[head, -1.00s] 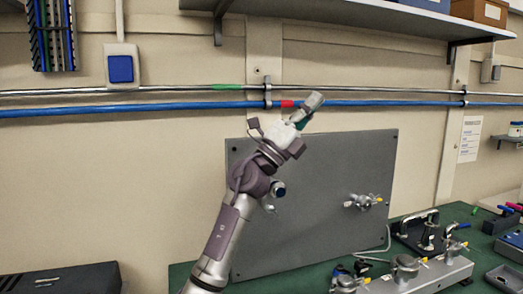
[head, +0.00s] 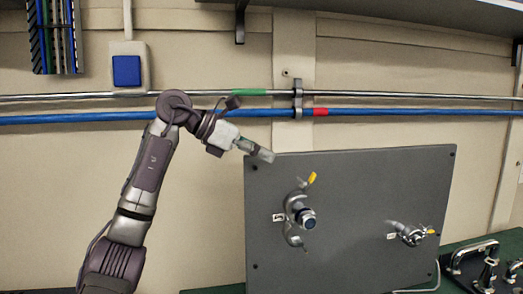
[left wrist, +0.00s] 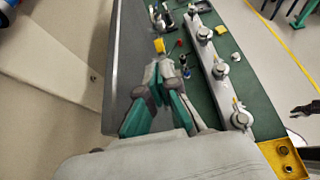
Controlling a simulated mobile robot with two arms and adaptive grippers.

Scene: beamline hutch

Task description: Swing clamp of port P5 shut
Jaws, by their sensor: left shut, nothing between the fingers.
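The grey upright panel (head: 350,190) carries two ports; their small labels are too small to read, so I cannot tell which is P5. The left port (head: 308,219) has a clamp (head: 292,203) with curved jaws spread above and below it and a yellow-tipped part (head: 311,178) sticking up. The right port (head: 412,235) has a metal clamp with a yellow tip, seen small. My left gripper (head: 262,153) is shut and empty at the panel's top left edge, above and left of the left port. Its fingers (left wrist: 158,66) also show in the left wrist view.
Blue and metal pipes (head: 400,112) run along the wall behind the arm. A green bench (left wrist: 235,75) holds a metal rail (left wrist: 218,72) with several clamped fittings. Handled tools (head: 475,260) stand on the bench at the lower right.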

